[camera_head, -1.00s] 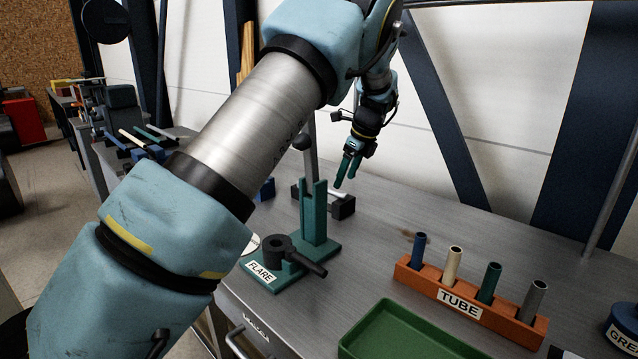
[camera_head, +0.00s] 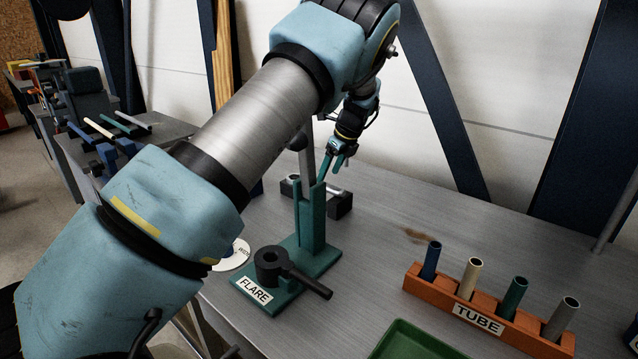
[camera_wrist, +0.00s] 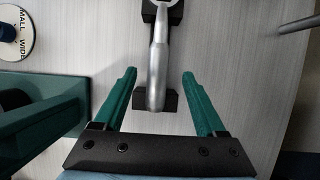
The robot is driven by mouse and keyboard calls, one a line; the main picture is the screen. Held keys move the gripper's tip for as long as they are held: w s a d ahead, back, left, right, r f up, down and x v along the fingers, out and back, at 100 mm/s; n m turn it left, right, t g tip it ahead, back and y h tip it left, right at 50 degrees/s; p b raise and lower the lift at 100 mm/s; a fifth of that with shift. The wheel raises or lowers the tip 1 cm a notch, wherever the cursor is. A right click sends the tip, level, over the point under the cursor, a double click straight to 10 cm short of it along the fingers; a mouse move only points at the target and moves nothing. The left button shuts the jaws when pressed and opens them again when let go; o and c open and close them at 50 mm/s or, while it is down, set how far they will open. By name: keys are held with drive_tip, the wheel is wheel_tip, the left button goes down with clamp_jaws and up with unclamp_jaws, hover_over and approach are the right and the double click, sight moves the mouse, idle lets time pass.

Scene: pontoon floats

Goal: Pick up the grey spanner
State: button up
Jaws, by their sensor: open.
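The grey spanner (camera_wrist: 158,60) lies across a black holder (camera_wrist: 170,103), its ring end at the top edge of the wrist view. In the head view the holder (camera_head: 341,204) stands behind the green flare stand, and only a bit of the spanner (camera_head: 316,191) shows, the rest hidden by the stand and my arm. My gripper (camera_wrist: 158,80) is open, with its green fingers on either side of the spanner's near end in the wrist view, apart from it. In the head view my gripper (camera_head: 332,172) is just above the holder.
A green flare stand (camera_head: 313,220) with a black-handled tool (camera_head: 292,270) stands in front of the holder. An orange tube rack (camera_head: 415,283) with several tubes and a green tray (camera_head: 405,340) are at the right. The bench between is mostly clear.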

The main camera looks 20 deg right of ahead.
drive_tip(key=shift+p+x, duration=1.35)
drive_tip(key=shift+x, duration=1.05)
drive_tip(key=shift+a, duration=0.1)
clamp_jaws()
